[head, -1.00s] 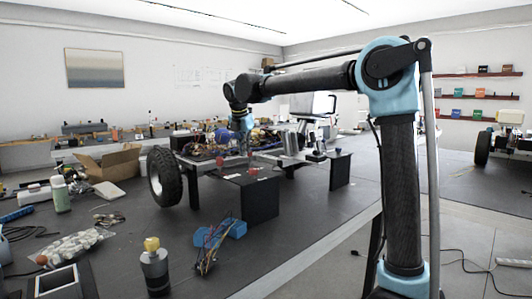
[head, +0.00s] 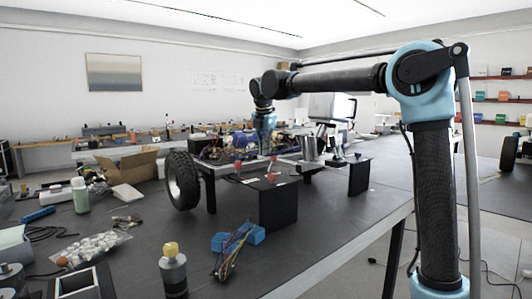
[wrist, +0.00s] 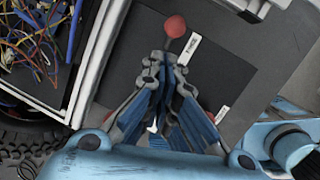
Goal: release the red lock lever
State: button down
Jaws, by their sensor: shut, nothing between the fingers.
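A red rounded lever knob (wrist: 175,27) stands over the dark panel (wrist: 215,75) in the wrist view, just beyond my fingertips, beside a small white label (wrist: 190,48). A second red part (wrist: 222,114) shows partly behind my fingers. In the head view, red levers (head: 239,168) sit on the chassis front beside the black box-like panel (head: 278,207). I cannot tell which is the lock lever. My gripper (wrist: 165,60) is shut and empty, its tips close to the red knob but seemingly apart from it. In the head view my gripper (head: 268,152) hangs above the chassis.
Coloured wires (wrist: 35,40) fill a white-edged frame beside my gripper. A black wheel (head: 183,180) stands left of the chassis. Silver cylinders (head: 309,148) stand to the right.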

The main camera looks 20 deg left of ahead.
jog(key=shift+r, duration=0.1)
jog(key=w+d+v, duration=0.1)
jog(key=v, duration=1.1)
jog(key=shift+r, duration=0.5)
jog(key=shift+s+d, duration=0.15)
jog(key=s+d+f+m, duration=0.2)
jog(key=d+f+m, duration=0.3)
jog(key=d, duration=0.6)
jog(key=s+d+f+m, duration=0.1)
jog(key=d+f+m, duration=0.4)
jog(key=d, duration=0.6)
jog(key=s+d+f+m, duration=0.2)
jog(key=d+f+m, duration=0.3)
jog(key=d, duration=0.6)
jog(key=s+d+f+m, duration=0.5)
jog(key=s+f, duration=0.2)
jog(key=f, duration=0.2)
jog(key=s+d+f+m, duration=0.6)
jog(key=s+f, duration=0.1)
jog(key=f, duration=0.3)
jog(key=s+d+f+m+g, duration=0.1)
jog(key=s+d+f+m, duration=0.5)
jog(key=f, duration=0.3)
jog(key=shift+s+f+h, duration=0.4)
jog(key=shift+s, duration=0.1)
